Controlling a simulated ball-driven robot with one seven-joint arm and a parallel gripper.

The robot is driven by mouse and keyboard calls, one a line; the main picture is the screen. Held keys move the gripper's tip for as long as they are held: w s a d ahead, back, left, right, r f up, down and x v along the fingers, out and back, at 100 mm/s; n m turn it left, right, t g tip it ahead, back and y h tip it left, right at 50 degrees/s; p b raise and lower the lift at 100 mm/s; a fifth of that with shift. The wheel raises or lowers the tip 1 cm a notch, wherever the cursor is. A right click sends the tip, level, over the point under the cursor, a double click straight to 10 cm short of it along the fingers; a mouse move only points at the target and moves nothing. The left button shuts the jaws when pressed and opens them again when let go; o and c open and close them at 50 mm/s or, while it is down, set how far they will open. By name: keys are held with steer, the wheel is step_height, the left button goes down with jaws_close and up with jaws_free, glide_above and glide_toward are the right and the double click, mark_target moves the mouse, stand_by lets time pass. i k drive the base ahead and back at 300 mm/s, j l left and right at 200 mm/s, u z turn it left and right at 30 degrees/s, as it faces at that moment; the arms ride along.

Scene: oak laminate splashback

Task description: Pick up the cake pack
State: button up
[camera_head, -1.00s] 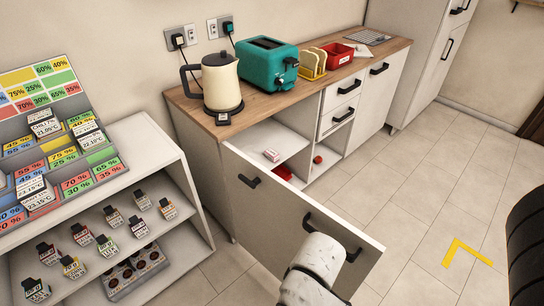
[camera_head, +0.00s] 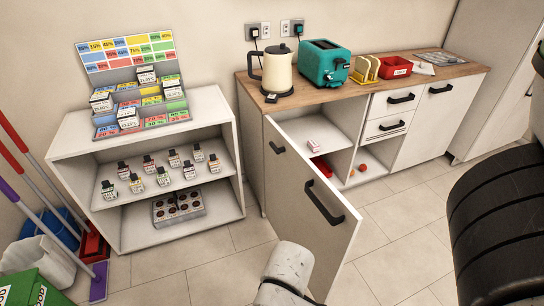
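A clear pack with several dark round items in rows, which looks like the cake pack (camera_head: 179,207), lies on the bottom shelf of the white shelf unit (camera_head: 232,204). It sits below the shelf of small labelled jars, with open space in front of it. A white link of my arm shows at the bottom middle, in front of the open cabinet door and to the right of the pack. My gripper is out of view, so its fingers and anything in them are hidden.
The open cabinet door (camera_head: 290,190) juts into the room, right of the shelf unit. Small jars (camera_head: 149,165) stand on the shelf above the pack. Mops, a blue bucket (camera_head: 50,229) and a green box (camera_head: 32,288) crowd the left. Floor tiles before the shelf unit are clear.

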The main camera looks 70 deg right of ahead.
mark_target(314, 147)
steer(key=k+l+u, duration=0.15)
steer(key=u, duration=0.3)
steer(key=k+l+u, duration=0.15)
steer(key=u, duration=0.3)
steer(key=k+l+u, duration=0.15)
steer(key=u, duration=0.35)
steer(key=k+u, duration=0.25)
steer(key=u, duration=0.2)
steer(key=k+l+u, duration=0.1)
steer(key=k+u, duration=0.5)
steer(key=k+l+z, duration=0.55)
steer(key=z, duration=0.15)
steer(key=k+l+z, duration=0.15)
steer(key=l+z, duration=0.25)
steer(key=k+l+z, duration=0.15)
steer(key=z, duration=0.2)
steer(key=l+z, duration=0.75)
steer(key=l, duration=0.15)
steer(key=i+l+z, duration=0.1)
steer(key=i+l, duration=0.15)
steer(key=i, duration=0.2)
